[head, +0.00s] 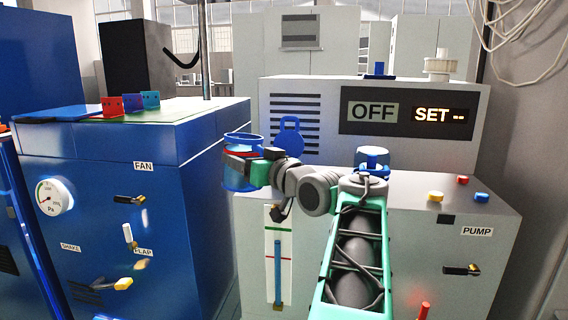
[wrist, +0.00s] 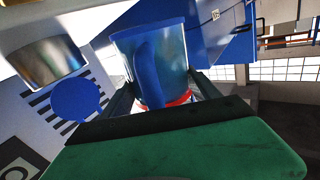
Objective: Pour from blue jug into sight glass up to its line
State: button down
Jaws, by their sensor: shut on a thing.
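The blue jug (head: 238,178) is a see-through vessel with a blue rim and a red band, held in the air left of the grey machine's front. It looks roughly upright in the head view. My gripper (head: 258,166) is shut on it. In the wrist view the jug (wrist: 150,62) sits between the two dark fingers, with a blue handle-like strip facing the camera. The sight glass (head: 278,262) is a narrow upright tube on a white plate low on the grey machine. A green line crosses the plate near its top, and blue shows in the tube. The jug's liquid level is unclear.
The grey machine (head: 455,225) carries a display reading OFF, several buttons and a PUMP lever (head: 462,270). A blue padlock-shaped piece (head: 289,138) stands behind my wrist. A blue-topped fitting (head: 372,158) is beside my arm. The blue cabinet (head: 205,190) stands close on the left.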

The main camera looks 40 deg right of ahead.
jog(key=shift+r+p, duration=0.35)
jog(key=shift+r, duration=0.15)
jog(key=shift+s+d+f+m, duration=0.15)
jog(key=shift+d+f+m, duration=0.1)
jog(key=shift+m, duration=0.25)
jog(key=shift+d+m+p, duration=0.5)
jog(key=shift+d+p, duration=0.1)
jog(key=shift+p, duration=0.35)
jog(key=shift+f, duration=0.2)
jog(key=shift+a, duration=0.3)
jog(key=shift+d+m+p, duration=0.3)
jog(key=shift+d+p, duration=0.15)
jog(key=shift+d, duration=0.05)
jog(key=shift+a+r, duration=0.1)
jog(key=shift+a, duration=0.1)
jog(key=shift+r+p, duration=0.1)
jog(key=shift+p, duration=0.35)
